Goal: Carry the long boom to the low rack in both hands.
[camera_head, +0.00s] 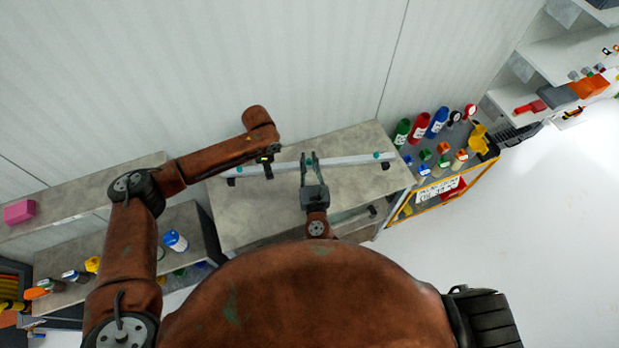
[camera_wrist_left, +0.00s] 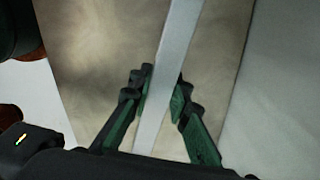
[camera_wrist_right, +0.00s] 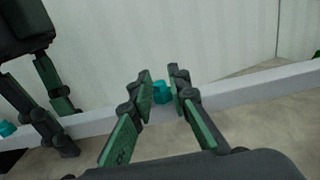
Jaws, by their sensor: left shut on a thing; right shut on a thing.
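The long boom (camera_head: 340,160) is a pale grey bar with small teal knobs, lying crosswise along the back of the grey bench (camera_head: 250,215). My left gripper (camera_head: 268,157) is shut on the boom, left of its middle; in the left wrist view the boom (camera_wrist_left: 178,50) runs between its fingers (camera_wrist_left: 163,95). My right gripper (camera_head: 309,160) is shut on the boom near the middle; in the right wrist view a teal knob (camera_wrist_right: 162,91) shows between its fingertips (camera_wrist_right: 160,85). Whether the boom touches its black supports is unclear. I cannot identify the low rack for certain.
Black supports (camera_head: 386,166) stand near the boom's ends. A lower shelf (camera_head: 350,222) below the bench front carries a dark block (camera_head: 372,211). A cart (camera_head: 450,185) with bottles stands right of the bench. A shelf with a pink box (camera_head: 20,212) is left. The right floor is clear.

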